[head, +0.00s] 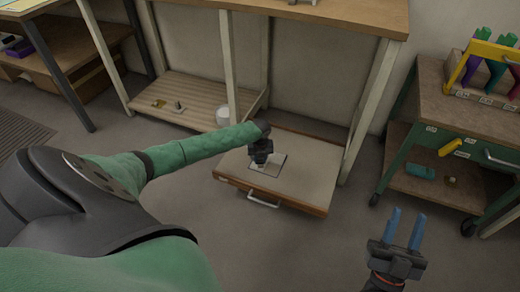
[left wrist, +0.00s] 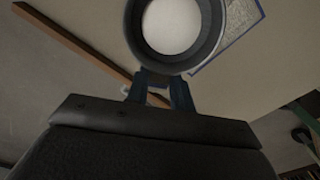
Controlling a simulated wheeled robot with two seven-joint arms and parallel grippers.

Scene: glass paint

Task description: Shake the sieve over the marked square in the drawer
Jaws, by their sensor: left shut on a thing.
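My left gripper (head: 262,158) is low over the drawer (head: 307,180), which stands open on the floor side of the bench. In the left wrist view the gripper (left wrist: 162,88) is shut on the sieve (left wrist: 213,45), a dark round rim around a white inside. The sieve is above the drawer board; in the head view I cannot make it out clearly behind the gripper. The marked square (head: 271,166) lies below it. In the left wrist view the square's blue edge and speckled grey surface (left wrist: 240,18) show right of the sieve. My right gripper (head: 406,215) is open and empty, right of the drawer.
The drawer has a front handle (head: 264,200). Bench legs (head: 370,110) rise close behind it. A white pot (head: 223,115) stands on the low shelf (head: 190,98). A green cart (head: 455,190) with tools is at right. The floor in front of the drawer is clear.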

